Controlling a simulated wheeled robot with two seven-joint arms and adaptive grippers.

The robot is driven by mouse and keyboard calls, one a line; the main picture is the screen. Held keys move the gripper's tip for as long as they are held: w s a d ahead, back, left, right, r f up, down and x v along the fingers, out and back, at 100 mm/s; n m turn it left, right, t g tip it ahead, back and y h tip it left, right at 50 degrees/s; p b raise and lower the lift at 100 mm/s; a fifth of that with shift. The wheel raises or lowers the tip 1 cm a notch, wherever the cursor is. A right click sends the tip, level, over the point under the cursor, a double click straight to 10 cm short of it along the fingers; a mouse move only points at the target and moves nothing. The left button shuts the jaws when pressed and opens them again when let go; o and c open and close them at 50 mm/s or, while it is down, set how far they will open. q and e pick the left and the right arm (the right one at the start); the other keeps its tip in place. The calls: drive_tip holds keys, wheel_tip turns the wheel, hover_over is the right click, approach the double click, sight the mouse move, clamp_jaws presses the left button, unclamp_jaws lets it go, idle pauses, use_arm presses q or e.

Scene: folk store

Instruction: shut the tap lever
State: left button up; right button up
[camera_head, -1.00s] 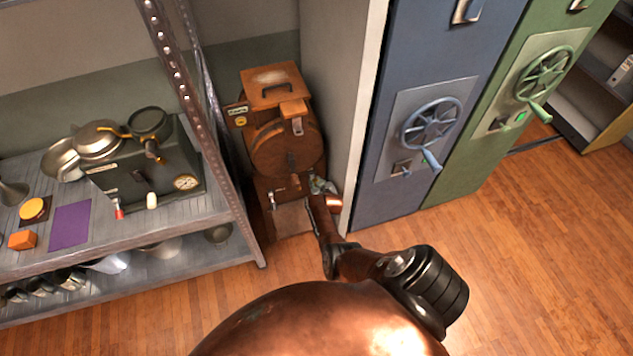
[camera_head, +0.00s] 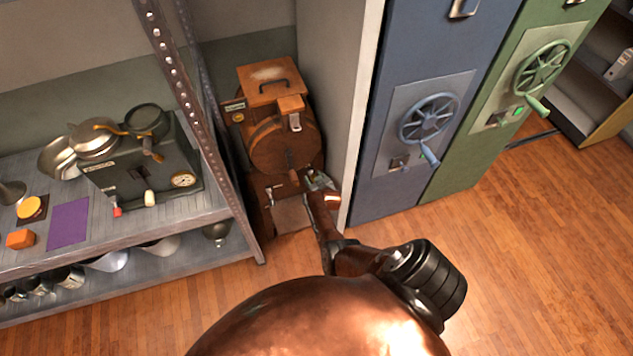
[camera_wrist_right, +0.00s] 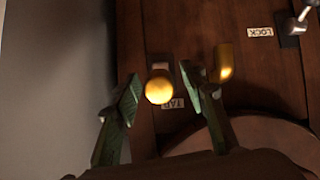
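The brown wooden machine with a round drum (camera_head: 285,148) stands between the shelf and a pale wall. In the right wrist view a round gold knob (camera_wrist_right: 158,88) sits in front of a small grey plate, beside an upside-down label reading TAP (camera_wrist_right: 173,103). My right gripper (camera_wrist_right: 165,103) is open, with one green-padded finger on each side of the knob; I see gaps, and no clear contact. A gold peg-like part (camera_wrist_right: 225,62) is just beyond the right finger. In the head view my right gripper (camera_head: 318,181) is at the machine's lower right front. My left gripper is not in view.
A small lever (camera_wrist_right: 298,20) with a LOCK label (camera_wrist_right: 260,32) is at the upper right of the wrist view. A metal shelf (camera_head: 190,213) is left of the machine. A blue cabinet with a handwheel (camera_head: 429,118) is to the right. Open floor (camera_head: 530,260) lies at right.

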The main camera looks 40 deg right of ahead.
drive_tip(key=v, duration=1.1)
drive_tip(key=shift+s+a+r, duration=0.15)
drive_tip(key=shift+s+a, duration=0.05)
drive_tip(key=shift+s, duration=0.15)
idle(0.5)
drive_tip(key=s+a+f+n+g+y, duration=0.1)
drive_tip(key=s+a+f, duration=0.3)
drive_tip(key=s+f, duration=0.3)
drive_tip(key=s+a+f+n+g+y, duration=0.15)
drive_tip(key=s+a+f, duration=0.25)
drive_tip(key=f, duration=0.4)
drive_tip(key=s+a+f+g+y, duration=0.1)
drive_tip(key=s+a+f, duration=0.3)
drive_tip(key=s+f, duration=0.3)
drive_tip(key=s+a+f+g, duration=0.1)
drive_tip(key=s+f, duration=0.3)
drive_tip(key=s, duration=0.7)
drive_tip(key=s+a+f+n+g, duration=0.1)
drive_tip(key=s+f, duration=0.4)
drive_tip(key=s, duration=0.7)
drive_tip(key=s+a+f+g, duration=0.3)
drive_tip(key=s+f, duration=0.1)
drive_tip(key=s, duration=0.7)
drive_tip(key=shift+s+f+n+g+y, duration=0.2)
drive_tip(key=shift+n+g+y, duration=0.15)
